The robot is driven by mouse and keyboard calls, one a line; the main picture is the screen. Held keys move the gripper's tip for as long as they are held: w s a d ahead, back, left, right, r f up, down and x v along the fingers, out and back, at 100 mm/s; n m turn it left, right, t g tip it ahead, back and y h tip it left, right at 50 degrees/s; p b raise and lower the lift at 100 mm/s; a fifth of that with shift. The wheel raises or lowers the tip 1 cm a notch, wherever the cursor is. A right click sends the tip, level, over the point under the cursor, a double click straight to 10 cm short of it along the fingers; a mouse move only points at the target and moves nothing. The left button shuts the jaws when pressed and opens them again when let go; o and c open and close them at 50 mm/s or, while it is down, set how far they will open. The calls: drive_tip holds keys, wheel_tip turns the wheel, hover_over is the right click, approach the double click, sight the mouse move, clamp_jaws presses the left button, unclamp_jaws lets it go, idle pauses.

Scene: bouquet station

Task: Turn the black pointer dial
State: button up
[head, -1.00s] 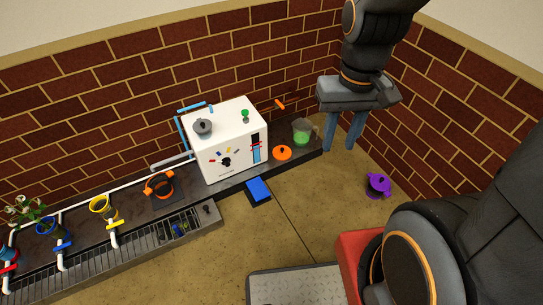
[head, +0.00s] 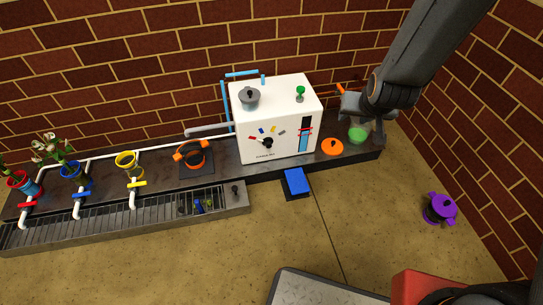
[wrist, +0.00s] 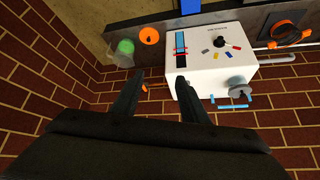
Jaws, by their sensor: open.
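The black pointer dial (head: 267,143) is on the front face of the white box (head: 287,130), low and left of centre. Several small coloured marks sit in an arc around it. In the wrist view the dial (wrist: 219,41) shows upside down, right of the fingers. My gripper (wrist: 155,78) is open and empty, its two dark fingers apart, with the right fingertip near the edge of the white box in the picture. In the head view my gripper is at the right of the box, partly hidden by my arm, well apart from the dial.
On the box top are a grey lidded knob (head: 249,98) and a green knob (head: 300,92). An orange lidded thing (head: 332,146) and a clear jug with green contents (head: 357,134) stand right of the box. A blue pedal (head: 296,182) is on the floor in front.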

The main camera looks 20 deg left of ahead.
drive_tip(key=w+a+f+t+y+b, duration=0.1)
drive_tip(key=w+a+f+b, duration=0.25)
drive_tip(key=f, duration=0.25)
drive_tip(key=w+a+f+t+b, duration=0.1)
drive_tip(key=w+a+f+b, duration=0.15)
drive_tip(key=a+f, duration=0.3)
drive_tip(key=n+t+y+b, duration=0.4)
drive_tip(key=t+y+b, duration=0.25)
drive_tip(key=b, duration=1.25)
approach(269, 147)
drive_tip(key=w, duration=0.1)
drive_tip(key=b+x, duration=0.3)
drive_tip(key=x, duration=0.5)
drive_tip(key=shift+a, duration=0.2)
clamp_jaws()
